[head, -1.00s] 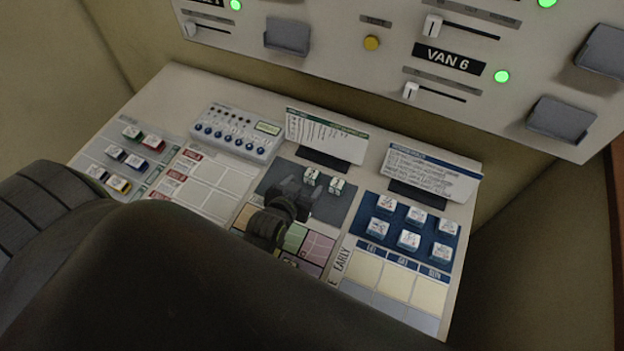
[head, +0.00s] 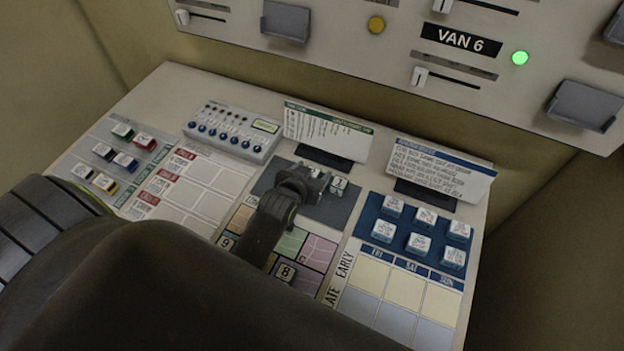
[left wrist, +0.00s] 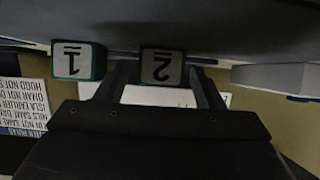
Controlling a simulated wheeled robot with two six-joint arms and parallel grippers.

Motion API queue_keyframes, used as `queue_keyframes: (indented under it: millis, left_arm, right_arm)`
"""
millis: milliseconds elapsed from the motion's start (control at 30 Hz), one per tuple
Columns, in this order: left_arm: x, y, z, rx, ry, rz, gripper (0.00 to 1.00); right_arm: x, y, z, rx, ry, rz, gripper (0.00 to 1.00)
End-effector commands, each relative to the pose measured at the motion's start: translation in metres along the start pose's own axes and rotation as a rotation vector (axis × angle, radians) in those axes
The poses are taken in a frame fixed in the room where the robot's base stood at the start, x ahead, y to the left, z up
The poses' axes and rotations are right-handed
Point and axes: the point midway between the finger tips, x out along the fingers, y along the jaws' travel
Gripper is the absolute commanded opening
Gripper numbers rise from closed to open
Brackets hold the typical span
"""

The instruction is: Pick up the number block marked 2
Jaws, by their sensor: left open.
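The number block marked 2 (left wrist: 161,67) is pale with a dark numeral, upside down in the left wrist view. It lies between the two fingers of my left gripper (left wrist: 162,76), which is open with a finger on either side. Whether the fingers touch it cannot be told. A block marked 1 (left wrist: 79,60), with teal sides, stands beside it, outside the fingers. In the head view my left gripper (head: 302,182) is over the dark grey pad (head: 318,208). A small block (head: 339,184) shows just right of it, its marking too small to read. My right gripper is not in view.
White blocks on a blue pad (head: 372,240) stand to the right, coloured blocks (head: 125,160) to the left. A knob box (head: 232,130) and two upright cards (head: 328,133) (head: 440,168) stand behind. The switch panel (head: 375,70) rises at the back.

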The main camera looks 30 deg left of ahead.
Motion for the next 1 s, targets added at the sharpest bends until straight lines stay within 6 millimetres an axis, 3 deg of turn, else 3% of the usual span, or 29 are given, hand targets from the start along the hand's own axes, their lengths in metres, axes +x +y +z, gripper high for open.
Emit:
queue_keyframes:
  millis: [300, 667, 1000]
  left_arm:
    - [0.0022, 0.0001, -0.0007, 0.000, 0.000, 0.000, 0.61]
    - [0.0021, 0.0002, -0.0004, 0.000, 0.000, 0.000, 0.14]
    - [-0.0010, 0.0003, -0.0072, 0.000, 0.002, 0.000, 0.14]
  right_arm:
    - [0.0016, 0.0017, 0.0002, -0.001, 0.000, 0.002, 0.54]
    - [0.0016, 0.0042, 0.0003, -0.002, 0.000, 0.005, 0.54]
    - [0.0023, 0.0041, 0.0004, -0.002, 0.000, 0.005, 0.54]
